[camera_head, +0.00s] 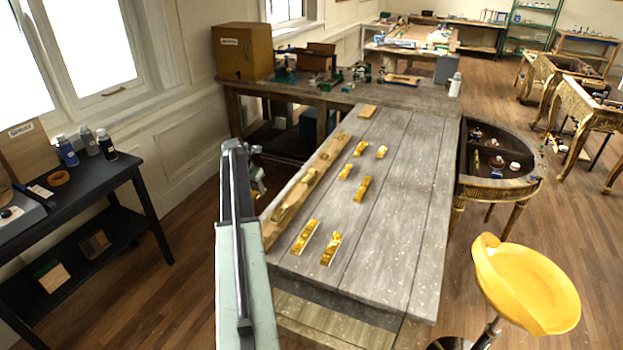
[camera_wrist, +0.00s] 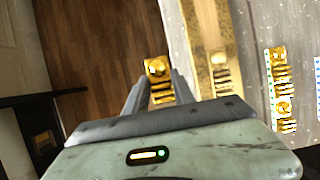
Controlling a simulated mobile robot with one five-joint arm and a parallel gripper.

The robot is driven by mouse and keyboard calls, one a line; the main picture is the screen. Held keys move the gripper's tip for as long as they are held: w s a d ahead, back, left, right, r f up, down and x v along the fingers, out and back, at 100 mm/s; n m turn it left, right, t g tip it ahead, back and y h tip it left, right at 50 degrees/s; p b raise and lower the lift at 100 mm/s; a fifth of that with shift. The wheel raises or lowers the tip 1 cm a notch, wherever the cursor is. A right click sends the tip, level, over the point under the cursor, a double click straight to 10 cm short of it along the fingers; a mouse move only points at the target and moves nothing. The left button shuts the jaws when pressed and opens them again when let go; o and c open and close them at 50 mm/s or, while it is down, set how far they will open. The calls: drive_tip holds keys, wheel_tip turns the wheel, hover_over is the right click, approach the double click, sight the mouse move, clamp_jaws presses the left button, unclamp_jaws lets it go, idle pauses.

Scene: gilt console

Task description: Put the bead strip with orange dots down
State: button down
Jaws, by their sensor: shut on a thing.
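My gripper (camera_wrist: 158,88) is shut on a gilt strip (camera_wrist: 158,70), which I take to be the bead strip. Its orange dots cannot be made out. In the wrist view the strip stands out between the fingertips, with wooden floor behind it, left of the bench edge. In the head view my gripper (camera_head: 257,180) is beside the left edge of the grey bench (camera_head: 400,200), partly hidden by my arm. A long wooden board (camera_head: 305,188) lies along that edge, with carved gilt pieces on it. Other gilt strips (camera_head: 331,248) lie on the bench.
One strip (camera_wrist: 280,90) shows small coloured dots along its edge in the wrist view. A yellow stool (camera_head: 530,285) and a half-round gilt console (camera_head: 500,185) stand to the right. A dark side table (camera_head: 70,205) stands left. The bench's right half is clear.

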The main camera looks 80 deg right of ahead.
drive_tip(key=b, duration=0.1)
hover_over(269, 229)
drive_tip(key=shift+w+a+f, duration=0.4)
drive_tip(key=shift+a+f, duration=0.05)
drive_tip(key=shift+f, duration=0.25)
drive_tip(key=f+b, duration=0.3)
drive_tip(key=b, duration=0.1)
drive_tip(key=shift+s+a+f, duration=0.2)
drive_tip(key=shift+s+a, duration=0.05)
drive_tip(key=shift+a, duration=0.15)
drive_tip(key=shift+f, duration=0.4)
drive_tip(key=shift+r, duration=0.3)
drive_tip(key=shift+f, duration=0.25)
drive_tip(key=c, duration=1.1)
unclamp_jaws()
drive_tip(key=shift+r, duration=0.1)
drive_tip(key=shift+o, duration=0.2)
